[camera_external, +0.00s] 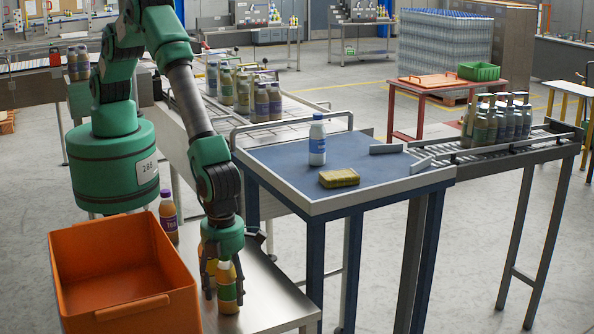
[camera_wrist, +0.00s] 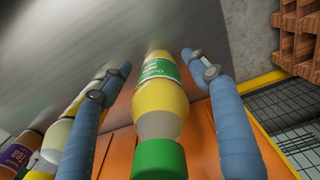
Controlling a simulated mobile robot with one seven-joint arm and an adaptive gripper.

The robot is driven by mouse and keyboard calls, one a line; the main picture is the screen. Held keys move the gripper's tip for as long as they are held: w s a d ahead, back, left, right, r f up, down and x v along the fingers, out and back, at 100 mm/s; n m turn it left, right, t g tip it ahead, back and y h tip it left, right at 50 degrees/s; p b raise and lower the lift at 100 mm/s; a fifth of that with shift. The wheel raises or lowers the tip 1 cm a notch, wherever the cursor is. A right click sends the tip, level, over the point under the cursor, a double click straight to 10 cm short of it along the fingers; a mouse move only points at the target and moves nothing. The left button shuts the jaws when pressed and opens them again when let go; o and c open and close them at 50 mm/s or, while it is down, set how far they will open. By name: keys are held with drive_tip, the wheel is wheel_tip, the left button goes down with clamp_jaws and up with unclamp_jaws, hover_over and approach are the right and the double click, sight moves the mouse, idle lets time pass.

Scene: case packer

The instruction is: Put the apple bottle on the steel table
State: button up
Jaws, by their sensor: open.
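A bottle with yellow contents and a green label (camera_external: 228,292) stands upright on the steel table (camera_external: 272,292), near its front left. It also shows in the wrist view (camera_wrist: 160,97), with a green cap towards the camera; I cannot read its label for certain as apple. My gripper (camera_external: 224,288) points down over this bottle. Its fingers are open, one on each side of the bottle, with gaps visible in the wrist view (camera_wrist: 156,62). The steel table (camera_wrist: 110,30) is the grey surface beyond the bottle there.
An orange crate (camera_external: 120,270) stands left of the steel table. A purple-labelled bottle (camera_external: 168,215) stands behind the crate. A blue-topped table (camera_external: 270,160) at right holds a white bottle (camera_external: 317,142) and a yellow sponge-like block (camera_external: 339,178). The steel table's right part is bare.

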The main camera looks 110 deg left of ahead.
drive_tip(key=shift+r, duration=0.15)
wheel_tip(320, 180, up, 12)
drive_tip(key=shift+b, duration=0.65)
idle(0.4)
